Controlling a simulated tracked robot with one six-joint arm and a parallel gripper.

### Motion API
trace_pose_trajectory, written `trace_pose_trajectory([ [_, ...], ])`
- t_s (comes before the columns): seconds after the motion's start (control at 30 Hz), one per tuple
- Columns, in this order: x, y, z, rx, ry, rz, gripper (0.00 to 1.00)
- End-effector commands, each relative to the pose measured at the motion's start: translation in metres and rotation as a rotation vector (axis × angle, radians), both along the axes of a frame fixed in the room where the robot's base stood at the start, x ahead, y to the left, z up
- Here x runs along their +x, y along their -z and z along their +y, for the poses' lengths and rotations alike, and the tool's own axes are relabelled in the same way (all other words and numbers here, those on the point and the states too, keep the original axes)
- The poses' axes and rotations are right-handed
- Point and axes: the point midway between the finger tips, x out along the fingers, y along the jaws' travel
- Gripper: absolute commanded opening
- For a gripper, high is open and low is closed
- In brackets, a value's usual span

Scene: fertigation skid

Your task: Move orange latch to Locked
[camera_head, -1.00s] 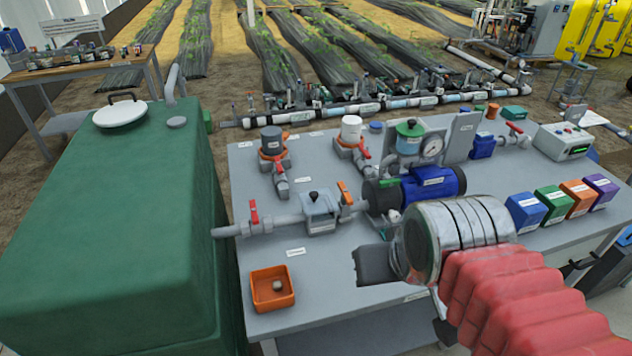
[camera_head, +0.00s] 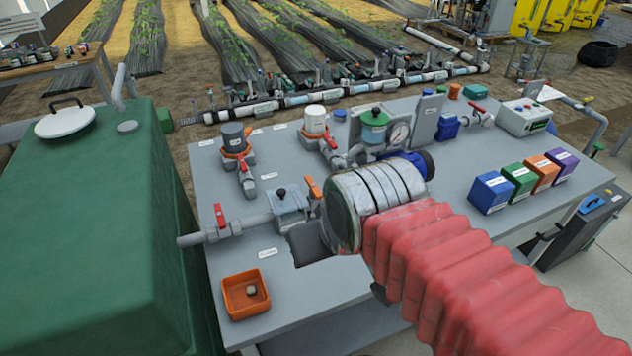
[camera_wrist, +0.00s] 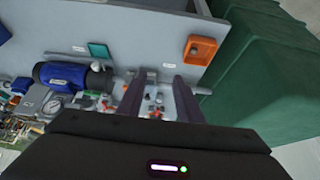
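An orange lever (camera_head: 313,187) stands on the pipe line right of the small grey box (camera_head: 288,203) with a black knob; I take it for the latch. No "Locked" mark is readable. My gripper (camera_head: 308,243) is a dark shape just in front of that box, partly covered by my wrist in the head view. In the wrist view my gripper (camera_wrist: 160,76) has two dark fingers standing apart, with nothing visible held between them. The orange lever cannot be told for sure in the wrist view.
An orange tray (camera_head: 226,296) with a small round piece lies at the bench's front left. A red-handled valve (camera_head: 220,216) sits left of the box. A blue motor (camera_head: 418,160) is partly behind my arm. The green tank (camera_head: 90,230) borders the bench on the left.

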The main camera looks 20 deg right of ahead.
Motion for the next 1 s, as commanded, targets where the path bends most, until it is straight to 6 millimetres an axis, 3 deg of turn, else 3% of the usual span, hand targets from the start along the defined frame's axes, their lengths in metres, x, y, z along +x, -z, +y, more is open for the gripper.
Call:
trace_pose_trajectory([
  [0.27, 0.024, -0.008, 0.001, -0.001, -0.003, 0.014, 0.33],
  [0.63, 0.102, -0.019, -0.024, -0.004, -0.003, 0.047, 0.33],
  [1.0, 0.185, -0.006, -0.066, -0.003, 0.001, 0.076, 0.33],
])
